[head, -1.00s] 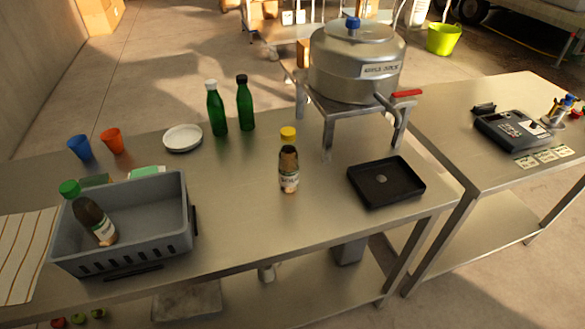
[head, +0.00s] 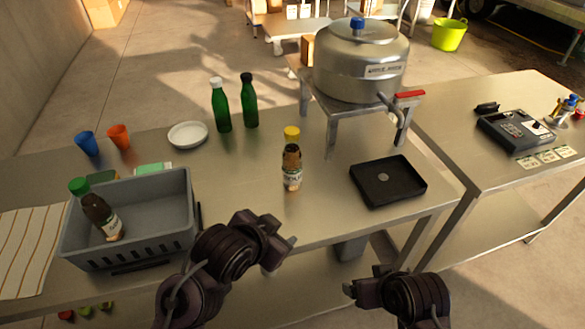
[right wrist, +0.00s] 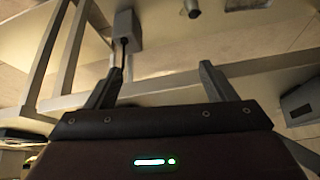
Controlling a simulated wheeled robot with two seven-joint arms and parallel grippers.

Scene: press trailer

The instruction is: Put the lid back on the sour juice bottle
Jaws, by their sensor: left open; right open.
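A dark brown bottle (head: 292,172) with a pale label stands upright mid-table in the head view. Its label is only partly legible, ending in what looks like "OUR". A small pale disc (head: 383,177) lies in the black tray (head: 414,195) to the right. My left gripper (head: 283,248) is open and empty near the table's front edge, nearer me than the bottle. My right gripper (head: 358,284) is open in front of the table; its spread, empty fingers show in the right wrist view (right wrist: 160,82).
A grey crate (head: 150,245) at left holds a green-capped brown bottle (head: 102,217). Two green bottles (head: 222,110), a white plate (head: 188,134) and blue and orange cups (head: 119,137) stand behind. A large metal pot (head: 360,65) sits on a stand. The table around the brown bottle is clear.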

